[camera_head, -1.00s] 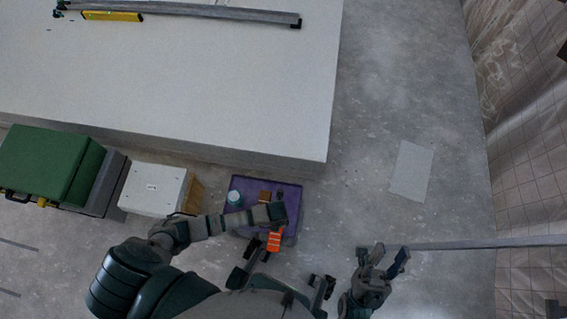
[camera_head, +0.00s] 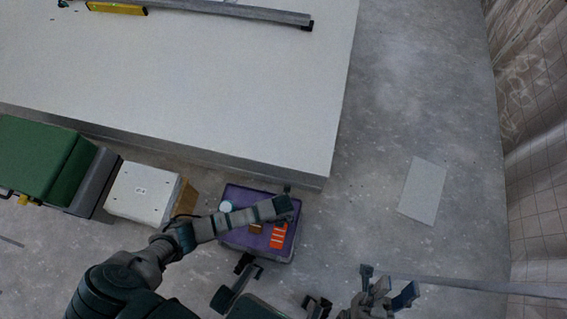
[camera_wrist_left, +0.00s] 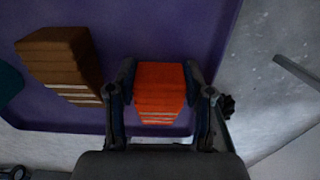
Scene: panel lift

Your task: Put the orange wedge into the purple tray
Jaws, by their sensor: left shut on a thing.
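The orange wedge (camera_wrist_left: 160,92) is between the fingers of my left gripper (camera_wrist_left: 161,95) in the left wrist view, and the gripper is shut on it. The wedge shows striped in the head view (camera_head: 278,236), over the right part of the purple tray (camera_head: 236,192). I cannot tell whether it touches the tray floor. The tray's purple floor also shows in the left wrist view (camera_wrist_left: 118,40). My left forearm hides part of the tray in the head view. My right gripper (camera_head: 389,283) is open at the lower right, apart from the tray.
A white box (camera_head: 143,192) and a green case (camera_head: 38,160) stand left. A big pale panel stack (camera_head: 200,85) lies behind. Grey floor to the right holds a flat sheet (camera_head: 423,190).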

